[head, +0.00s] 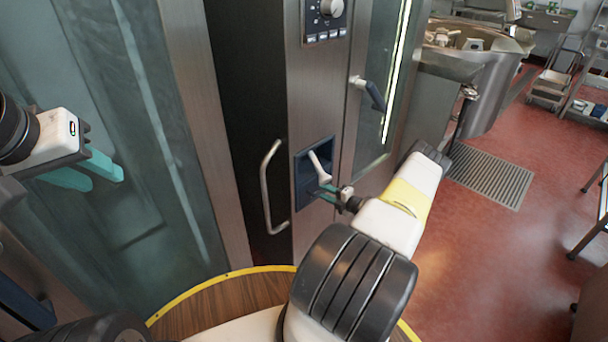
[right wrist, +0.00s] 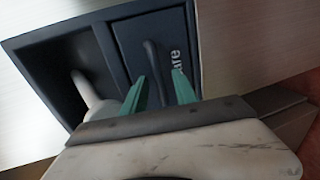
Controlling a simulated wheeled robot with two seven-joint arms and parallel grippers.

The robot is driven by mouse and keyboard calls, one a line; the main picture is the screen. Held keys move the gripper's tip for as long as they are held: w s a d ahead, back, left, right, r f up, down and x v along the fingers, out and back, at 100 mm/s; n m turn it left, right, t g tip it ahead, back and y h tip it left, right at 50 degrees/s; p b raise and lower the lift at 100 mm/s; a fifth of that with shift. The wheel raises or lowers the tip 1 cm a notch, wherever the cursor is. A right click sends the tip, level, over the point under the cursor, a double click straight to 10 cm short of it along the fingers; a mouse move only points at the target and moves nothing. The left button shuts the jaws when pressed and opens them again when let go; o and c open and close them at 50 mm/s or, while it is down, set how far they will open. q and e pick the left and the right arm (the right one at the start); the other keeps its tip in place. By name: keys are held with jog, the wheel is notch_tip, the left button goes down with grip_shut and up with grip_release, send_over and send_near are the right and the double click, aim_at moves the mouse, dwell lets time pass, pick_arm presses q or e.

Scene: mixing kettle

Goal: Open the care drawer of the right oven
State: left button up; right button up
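The care drawer (right wrist: 175,32) is a dark front lettered "are", its first letter hidden, with a raised vertical dark handle (right wrist: 153,62). It looks closed, set right of an open recess in the right wrist view. My right gripper (right wrist: 160,88) is open, its teal fingers pointing at the drawer on either side of the handle's lower end. I cannot tell whether they touch it. In the head view my right gripper (head: 328,193) is at the dark recessed panel (head: 303,172) of the oven and hides much of the drawer. My left gripper (head: 92,174) is open and empty at the left.
A white hand nozzle (head: 319,166) rests in the recess beside the drawer. A curved metal handle (head: 266,188) stands left of the panel and a door handle (head: 368,92) is above right. A large kettle (head: 480,85) is behind.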

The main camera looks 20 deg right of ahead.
jog(key=shift+x, duration=0.95)
grip_shut()
dwell(0.7)
